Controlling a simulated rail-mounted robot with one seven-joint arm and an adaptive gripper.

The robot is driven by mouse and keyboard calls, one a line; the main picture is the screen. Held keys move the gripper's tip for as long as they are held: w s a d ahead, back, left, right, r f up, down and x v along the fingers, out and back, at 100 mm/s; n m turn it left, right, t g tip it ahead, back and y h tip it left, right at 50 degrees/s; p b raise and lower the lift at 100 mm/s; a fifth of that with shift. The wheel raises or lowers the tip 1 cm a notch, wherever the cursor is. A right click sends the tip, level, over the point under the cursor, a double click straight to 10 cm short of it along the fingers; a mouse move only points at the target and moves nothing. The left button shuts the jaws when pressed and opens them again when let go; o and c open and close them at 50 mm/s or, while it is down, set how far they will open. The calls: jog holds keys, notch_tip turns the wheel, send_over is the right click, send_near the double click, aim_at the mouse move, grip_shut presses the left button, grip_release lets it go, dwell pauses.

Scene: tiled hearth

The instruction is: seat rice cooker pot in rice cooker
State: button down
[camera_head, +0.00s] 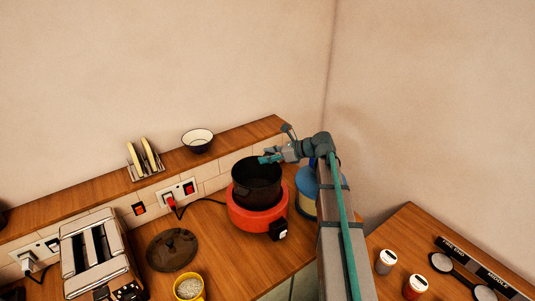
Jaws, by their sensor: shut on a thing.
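The dark rice cooker pot (257,184) is at the red rice cooker (254,218), upright, with much of its wall standing above the cooker's rim. I cannot tell how deep it sits or whether it touches the bottom. My gripper (268,158) is at the pot's far right rim and is shut on it. The fingertips are small in this view. The cooker stands on the wooden counter near the back wall, with a dark control box (278,229) on its front right. A dark round lid (173,249) with a knob lies on the counter to the left.
A yellow cup (189,289) of pale grains stands in front of the lid. A toaster (97,257) is at left. A blue and cream container (307,190) stands close right of the cooker. A bowl (197,139) and a toast rack (145,160) are on the ledge.

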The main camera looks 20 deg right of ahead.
aim_at(268, 170)
jog(key=shift+f+b, duration=0.4)
jog(key=shift+f, duration=1.5)
jog(key=shift+f+b, duration=0.4)
jog(key=shift+f, duration=1.2)
jog(key=shift+c, duration=1.9)
grip_release()
jog(key=shift+s+d, duration=0.1)
jog(key=v, duration=1.1)
jog(key=shift+s+d+r, duration=0.15)
jog(key=shift+s+d, duration=0.1)
jog(key=shift+d, duration=0.05)
